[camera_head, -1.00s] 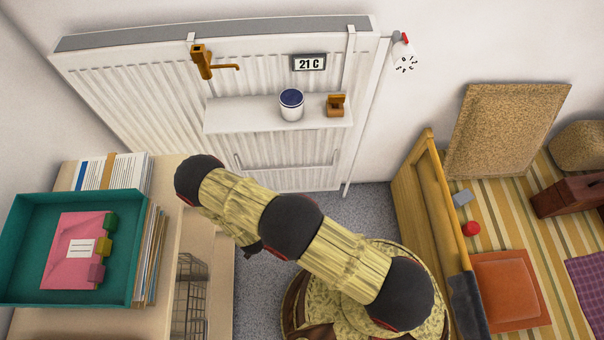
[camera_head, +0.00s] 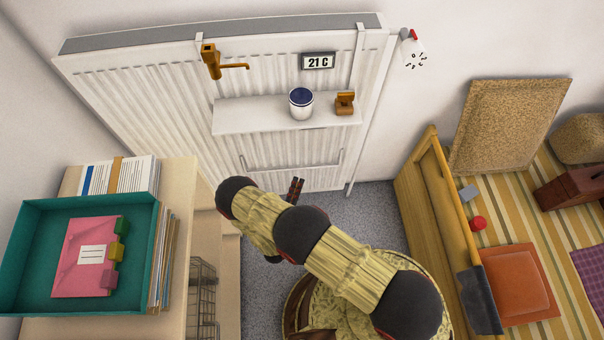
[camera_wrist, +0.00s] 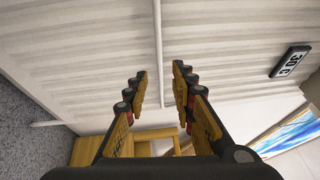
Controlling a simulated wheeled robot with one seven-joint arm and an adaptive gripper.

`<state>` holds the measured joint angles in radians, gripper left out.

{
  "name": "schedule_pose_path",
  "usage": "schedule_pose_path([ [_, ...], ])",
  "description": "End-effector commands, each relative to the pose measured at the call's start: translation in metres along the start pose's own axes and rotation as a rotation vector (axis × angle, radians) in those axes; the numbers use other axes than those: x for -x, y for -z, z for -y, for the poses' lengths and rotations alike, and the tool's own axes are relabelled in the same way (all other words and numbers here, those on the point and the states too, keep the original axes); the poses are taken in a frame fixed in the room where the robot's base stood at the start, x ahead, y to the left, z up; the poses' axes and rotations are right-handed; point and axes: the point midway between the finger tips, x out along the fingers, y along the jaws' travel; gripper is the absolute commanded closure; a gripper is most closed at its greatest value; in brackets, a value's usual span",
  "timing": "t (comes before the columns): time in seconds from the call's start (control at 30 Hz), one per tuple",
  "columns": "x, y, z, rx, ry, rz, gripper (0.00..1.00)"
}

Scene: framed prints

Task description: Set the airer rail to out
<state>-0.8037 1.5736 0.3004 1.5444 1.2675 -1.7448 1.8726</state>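The airer rail (camera_head: 292,168) is a thin white bar on the lower front of the white radiator (camera_head: 140,100), below its shelf. Its ends turn up in the picture. My gripper (camera_head: 296,187) shows in the head view just below the rail, partly hidden by my arm. In the wrist view my gripper (camera_wrist: 160,80) is open and empty, its two fingers well apart. A thin white bar (camera_wrist: 157,40), apparently the rail, runs up the picture in line with the gap between the fingertips. I cannot tell its distance from them.
The radiator's white shelf (camera_head: 235,117) holds a white pot (camera_head: 301,104) and a small brown item (camera_head: 345,104). A cabinet with a teal tray (camera_head: 20,255) stands left, a wooden bed-like frame (camera_head: 432,200) right. Grey floor lies between.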

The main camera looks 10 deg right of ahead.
Motion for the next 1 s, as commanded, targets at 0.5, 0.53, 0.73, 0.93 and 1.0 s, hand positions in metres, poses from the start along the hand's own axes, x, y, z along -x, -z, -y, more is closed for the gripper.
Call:
schedule_pose_path([
  [0.5, -0.059, 0.001, -0.001, 0.001, -0.001, -0.001, 0.74],
  [0.53, -0.060, 0.000, -0.001, 0.001, -0.001, 0.000, 0.74],
  [0.73, -0.060, 0.000, 0.000, 0.002, -0.001, 0.001, 0.74],
  [0.93, -0.060, 0.000, 0.000, 0.002, -0.001, 0.001, 0.83],
  [1.0, -0.060, 0.000, 0.000, 0.002, -0.002, 0.001, 0.87],
])
